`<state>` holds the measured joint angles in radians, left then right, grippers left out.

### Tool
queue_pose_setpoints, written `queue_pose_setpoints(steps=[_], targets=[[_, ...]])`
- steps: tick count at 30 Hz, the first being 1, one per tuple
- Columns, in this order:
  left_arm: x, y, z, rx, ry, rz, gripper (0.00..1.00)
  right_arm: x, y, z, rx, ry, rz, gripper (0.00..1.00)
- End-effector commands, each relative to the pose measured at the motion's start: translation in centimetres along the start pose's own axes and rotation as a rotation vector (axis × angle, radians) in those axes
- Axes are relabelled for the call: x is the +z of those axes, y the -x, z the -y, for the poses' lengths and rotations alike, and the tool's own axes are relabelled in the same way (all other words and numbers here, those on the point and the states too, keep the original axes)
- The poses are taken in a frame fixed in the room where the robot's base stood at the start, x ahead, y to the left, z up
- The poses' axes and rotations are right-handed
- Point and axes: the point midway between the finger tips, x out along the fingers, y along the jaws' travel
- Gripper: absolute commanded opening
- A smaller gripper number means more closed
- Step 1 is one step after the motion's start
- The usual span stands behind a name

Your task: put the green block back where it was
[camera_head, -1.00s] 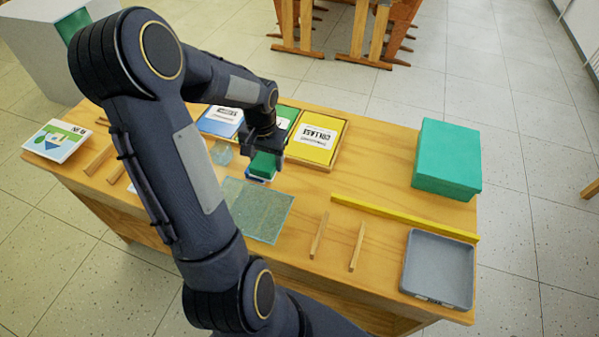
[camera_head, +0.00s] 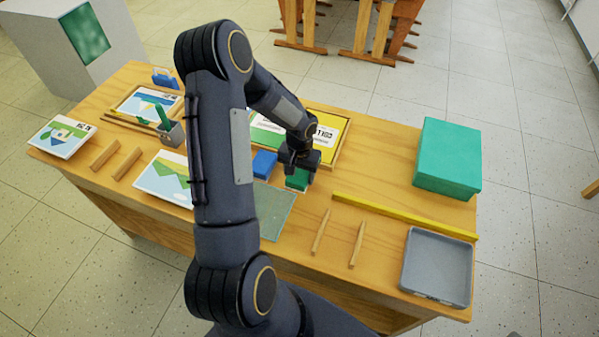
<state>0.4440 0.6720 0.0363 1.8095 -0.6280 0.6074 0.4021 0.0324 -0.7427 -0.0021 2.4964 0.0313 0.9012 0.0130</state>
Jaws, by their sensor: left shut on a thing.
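I cannot tell whether the block touches the table top. A blue block (camera_head: 264,164) stands just to the left of the green block, apart from it. A translucent green mat (camera_head: 275,214) lies in front of them, partly hidden by my left arm. My right gripper is not in view.
A yellow ruler-like strip (camera_head: 400,217), two wooden sticks (camera_head: 320,231), a grey tray (camera_head: 437,265) and a large green box (camera_head: 447,158) are to the right. Picture cards (camera_head: 62,137) and a brush holder (camera_head: 171,134) are to the left.

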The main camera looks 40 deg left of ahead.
Motion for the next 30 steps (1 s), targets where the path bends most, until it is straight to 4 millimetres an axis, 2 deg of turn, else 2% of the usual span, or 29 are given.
queue_pose_setpoints(steps=[6, 7, 12, 23, 26, 30], targets=[[0.0, -0.4, 0.0, 0.0, 0.0, 0.0, 0.33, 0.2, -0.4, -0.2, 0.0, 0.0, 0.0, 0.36], [0.0, -0.3, 0.0, 0.0, 0.0, 0.0, 0.59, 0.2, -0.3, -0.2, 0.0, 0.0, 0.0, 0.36], [0.0, -0.2, 0.0, 0.0, 0.0, 0.0, 0.79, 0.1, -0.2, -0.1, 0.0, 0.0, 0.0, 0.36], [0.0, 0.4, 0.0, 0.0, 0.0, -0.001, 0.79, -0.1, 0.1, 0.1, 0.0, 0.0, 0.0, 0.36], [-0.1, 1.7, 0.0, 0.0, 0.002, -0.005, 0.79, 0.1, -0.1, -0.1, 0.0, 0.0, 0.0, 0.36], [-0.1, 4.6, 0.0, -0.001, 0.001, -0.007, 0.79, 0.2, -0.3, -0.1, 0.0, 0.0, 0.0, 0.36]])
